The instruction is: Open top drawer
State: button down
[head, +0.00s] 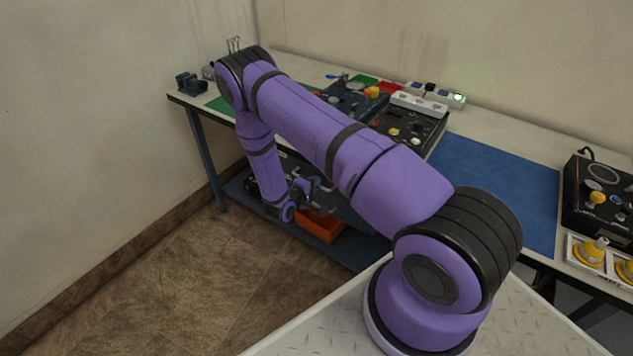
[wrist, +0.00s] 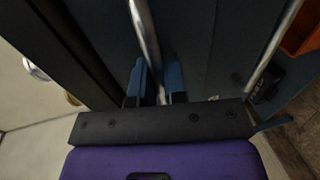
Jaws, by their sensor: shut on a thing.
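The top drawer (wrist: 190,35) has a dark blue-grey front and lies just under the bench edge in the wrist view. Its metal bar handle (wrist: 144,28) runs between the blue fingers of my gripper (wrist: 158,82), which is shut on it. A second bar handle (wrist: 272,45), on a lower front, shows at the right of the wrist view. In the head view my gripper (head: 306,188) is under the bench, and my arm hides much of the drawer area. I cannot tell from these views how far the drawer is out.
An orange bin (head: 320,226) sits on the lower shelf below my gripper. The bench top (head: 500,133) carries control boxes (head: 408,124), a blue mat (head: 495,190) and a small vise (head: 190,83). Floor (head: 170,285) in front of the bench is clear.

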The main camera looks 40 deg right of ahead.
jog(key=f+v, duration=0.3)
jog(key=v, duration=1.1)
jog(key=a+f+v, duration=0.1)
jog(key=f+v, duration=0.2)
jog(key=v, duration=1.1)
jog(key=shift+a, duration=0.15)
jog(key=shift+s, duration=0.1)
jog(key=c, duration=1.2)
grip_release()
jog(key=v, duration=1.1)
